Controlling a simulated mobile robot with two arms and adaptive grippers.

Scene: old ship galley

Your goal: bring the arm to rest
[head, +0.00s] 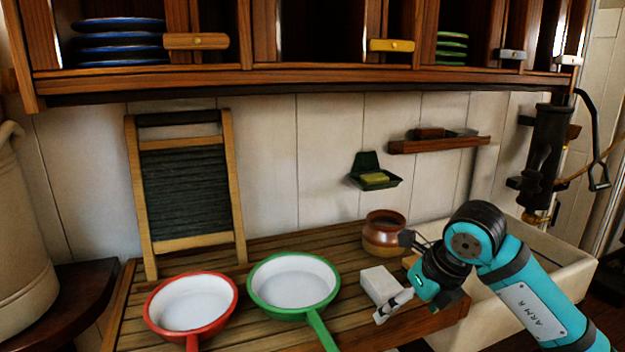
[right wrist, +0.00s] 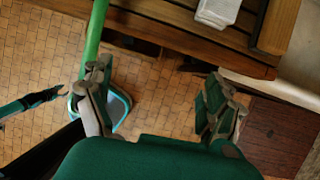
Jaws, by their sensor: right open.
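My right gripper (head: 396,277) is at the front right of the slatted wooden counter in the head view, at the end of my teal right arm. Its jaws are apart, and the right wrist view shows nothing held between the fingers (right wrist: 157,98). The green pan's handle (right wrist: 95,35) shows beyond the left finger in the wrist view; whether they touch cannot be told.
A green pan (head: 293,283), a red pan (head: 192,303), a white block (head: 379,284) and a brown pot (head: 383,236) stand on the counter (head: 245,335). A washboard (head: 187,190) leans behind. A pale sink (head: 540,253) lies right; a cupboard (head: 300,75) hangs above.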

